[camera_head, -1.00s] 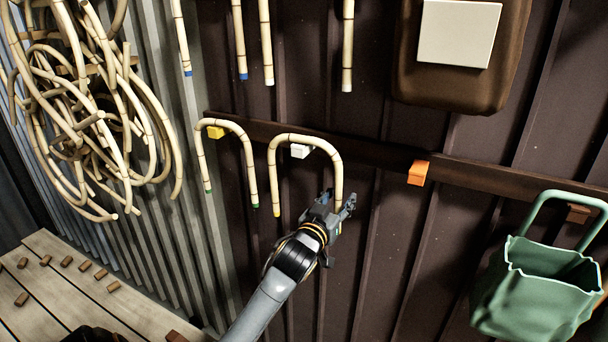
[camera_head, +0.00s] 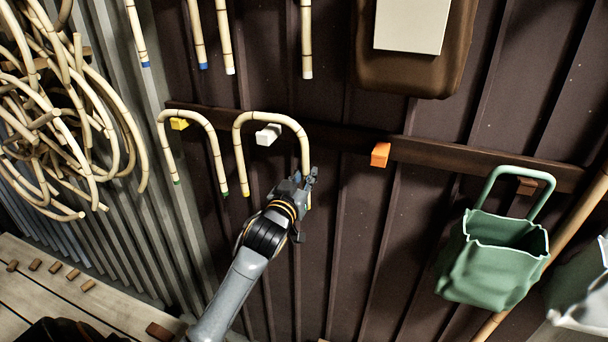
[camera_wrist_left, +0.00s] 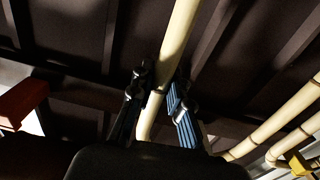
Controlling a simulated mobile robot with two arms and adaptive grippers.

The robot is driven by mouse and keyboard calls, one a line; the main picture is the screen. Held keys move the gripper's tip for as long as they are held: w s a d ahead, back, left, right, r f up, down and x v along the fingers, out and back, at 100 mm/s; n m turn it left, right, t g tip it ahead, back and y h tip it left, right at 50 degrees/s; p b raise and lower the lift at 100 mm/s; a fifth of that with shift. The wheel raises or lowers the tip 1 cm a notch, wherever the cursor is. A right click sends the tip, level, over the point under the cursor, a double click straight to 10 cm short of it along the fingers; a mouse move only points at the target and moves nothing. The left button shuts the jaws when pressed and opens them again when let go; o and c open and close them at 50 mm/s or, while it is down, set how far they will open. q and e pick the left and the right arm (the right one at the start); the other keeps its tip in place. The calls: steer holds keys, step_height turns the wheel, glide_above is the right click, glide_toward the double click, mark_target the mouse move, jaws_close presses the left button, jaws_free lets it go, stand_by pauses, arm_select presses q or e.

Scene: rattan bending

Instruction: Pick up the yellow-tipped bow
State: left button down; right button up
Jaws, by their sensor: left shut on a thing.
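The yellow-tipped bow (camera_head: 270,115) is a pale rattan arch with dark bands, and a yellow tip shows on its left leg. It is at the white peg (camera_head: 268,135) on the dark wall rail. My left gripper (camera_head: 308,180) is shut on the lower part of the bow's right leg. In the left wrist view the bow's leg (camera_wrist_left: 178,40) runs between the two fingers (camera_wrist_left: 160,105). A green-tipped bow (camera_head: 190,115) hangs at the yellow peg (camera_head: 179,124) to the left. My right gripper is not in view.
An orange peg (camera_head: 381,154) on the rail is empty. A green bag (camera_head: 490,265) hangs at the right. Blue- and white-tipped canes (camera_head: 306,40) hang above. Coiled rattan (camera_head: 60,110) hangs at the left above a wooden table (camera_head: 30,300) with small blocks.

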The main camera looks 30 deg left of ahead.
arm_select(q)
steer(key=s+d+r+p, duration=0.1)
steer(key=r+p, duration=0.1)
steer(key=s+r+p, duration=0.2)
steer(key=r, duration=0.1)
steer(key=s+d+r+p, duration=0.1)
steer(key=r+p, duration=0.1)
steer(key=shift+s+d+r+p, duration=0.2)
steer(key=shift+d+r+p, duration=0.1)
steer(key=shift+p, duration=0.05)
steer(key=s+d+r+b, duration=0.1)
steer(key=s+d+r, duration=0.2)
steer(key=s, duration=0.4)
steer(key=shift+s+d, duration=0.4)
steer(key=shift+d, duration=0.35)
